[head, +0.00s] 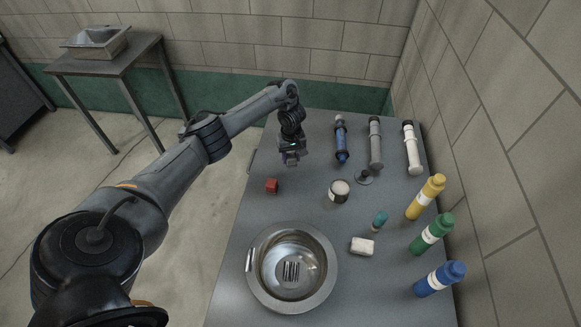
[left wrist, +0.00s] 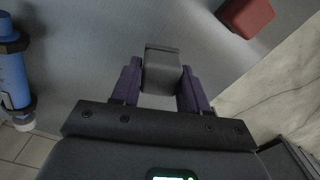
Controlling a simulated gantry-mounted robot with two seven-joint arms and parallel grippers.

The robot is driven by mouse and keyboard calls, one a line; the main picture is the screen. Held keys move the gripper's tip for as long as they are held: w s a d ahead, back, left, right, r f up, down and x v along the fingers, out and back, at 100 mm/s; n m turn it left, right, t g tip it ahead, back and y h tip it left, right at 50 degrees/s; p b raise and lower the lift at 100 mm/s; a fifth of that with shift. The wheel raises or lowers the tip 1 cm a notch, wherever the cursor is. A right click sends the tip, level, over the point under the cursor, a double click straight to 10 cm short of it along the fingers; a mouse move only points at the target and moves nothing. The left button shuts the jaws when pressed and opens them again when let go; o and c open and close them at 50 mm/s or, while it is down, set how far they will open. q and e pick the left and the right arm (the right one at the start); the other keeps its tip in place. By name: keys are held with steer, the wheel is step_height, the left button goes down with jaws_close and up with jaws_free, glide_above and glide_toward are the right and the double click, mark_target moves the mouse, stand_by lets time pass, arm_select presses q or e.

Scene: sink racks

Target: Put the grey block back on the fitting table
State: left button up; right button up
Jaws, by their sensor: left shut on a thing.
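The grey block (left wrist: 162,72) is between the two purple fingers of my left gripper (left wrist: 160,85) in the left wrist view, and the fingers are shut on it. In the head view my left gripper (head: 291,162) points down over the far left part of the grey-topped table (head: 225,290). The block is hard to make out there against the dark fingers. I cannot tell whether it touches the table top. My right gripper is in neither view.
A round tin (head: 339,191), white block (head: 362,246), steel bowl (head: 247,283) and yellow bottle (head: 425,197) are nearer. A wall bounds the right side.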

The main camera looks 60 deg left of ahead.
mark_target(291, 163)
arm_select(q)
steer(key=shift+f+b, duration=1.9)
steer(key=shift+f, duration=0.2)
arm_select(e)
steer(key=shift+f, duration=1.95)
arm_select(q)
steer(key=shift+r, duration=0.1)
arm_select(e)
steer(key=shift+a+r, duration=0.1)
arm_select(q)
steer(key=o, duration=1)
